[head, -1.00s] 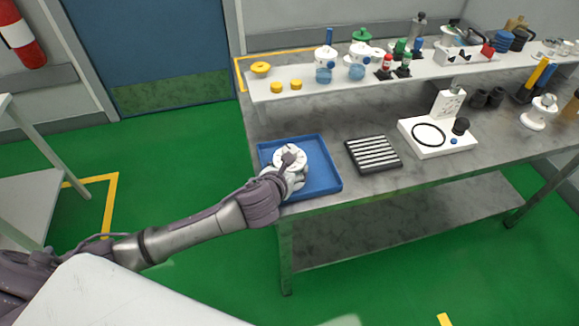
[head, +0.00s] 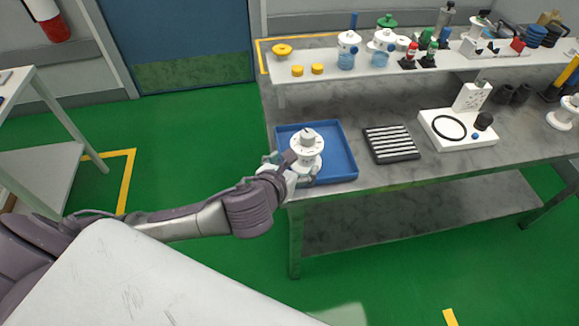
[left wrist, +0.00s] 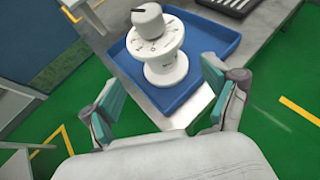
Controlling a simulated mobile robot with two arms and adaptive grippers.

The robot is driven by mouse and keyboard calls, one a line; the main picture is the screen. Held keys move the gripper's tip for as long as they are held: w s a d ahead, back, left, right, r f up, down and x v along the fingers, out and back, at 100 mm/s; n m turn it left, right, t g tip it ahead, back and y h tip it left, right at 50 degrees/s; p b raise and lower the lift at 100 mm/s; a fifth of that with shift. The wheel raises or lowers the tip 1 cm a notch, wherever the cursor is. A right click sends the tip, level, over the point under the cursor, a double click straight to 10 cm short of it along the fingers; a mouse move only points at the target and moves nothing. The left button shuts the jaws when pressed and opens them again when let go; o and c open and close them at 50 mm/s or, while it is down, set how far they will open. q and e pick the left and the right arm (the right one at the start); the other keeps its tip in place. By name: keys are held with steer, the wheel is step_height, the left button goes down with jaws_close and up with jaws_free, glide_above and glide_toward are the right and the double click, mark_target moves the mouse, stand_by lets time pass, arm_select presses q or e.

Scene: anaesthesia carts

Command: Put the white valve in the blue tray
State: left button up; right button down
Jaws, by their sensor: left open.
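The white valve (head: 306,148) stands upright in the blue tray (head: 341,146) at the near left corner of the metal table. It also shows in the left wrist view (left wrist: 160,55), with its knob up, inside the tray (left wrist: 222,40). My left gripper (head: 290,172) is at the tray's near edge, just in front of the valve. In the left wrist view its two fingers (left wrist: 160,105) are spread wide with nothing between them, and the valve is beyond the fingertips. My right gripper is not in view.
A black slotted rack (head: 391,144) lies right of the tray. A white fixture with a black ring (head: 449,127) stands further right. A raised white shelf (head: 400,75) with several valves and parts runs along the back.

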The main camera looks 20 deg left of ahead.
arm_select(q)
steer(key=v, duration=0.2)
steer(key=shift+s+r, duration=0.1)
steer(key=shift+s, duration=0.15)
stand_by(0.4)
